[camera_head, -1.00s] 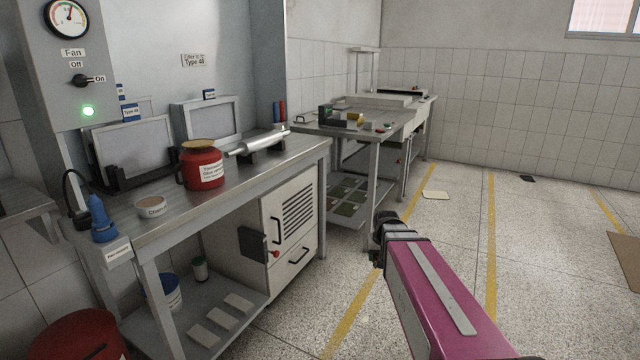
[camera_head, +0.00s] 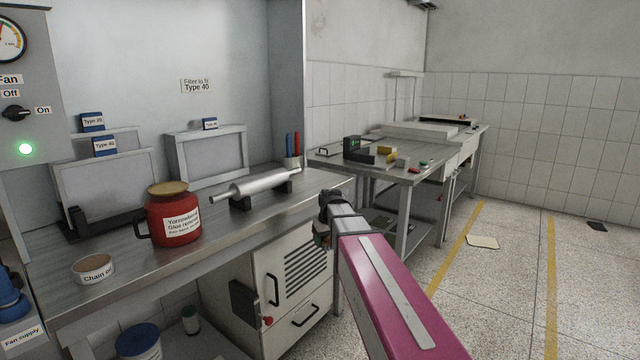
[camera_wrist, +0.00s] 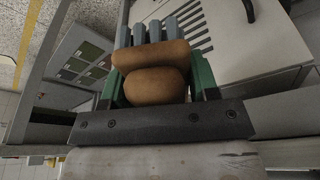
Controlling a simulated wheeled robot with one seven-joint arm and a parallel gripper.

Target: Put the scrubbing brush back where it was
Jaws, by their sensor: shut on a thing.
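The scrubbing brush (camera_wrist: 152,56) shows in the wrist view as a rounded brown body with blue-grey bristle tufts pointing away from my wrist. My gripper (camera_wrist: 160,76) is shut on it, with a green finger on each side. In the head view my gripper (camera_head: 328,212) is a dark shape at the far end of my pink arm, in front of the workbench's right end. The brush cannot be made out clearly there.
A white cabinet (camera_head: 290,270) stands below. A second table (camera_head: 385,170) stands behind.

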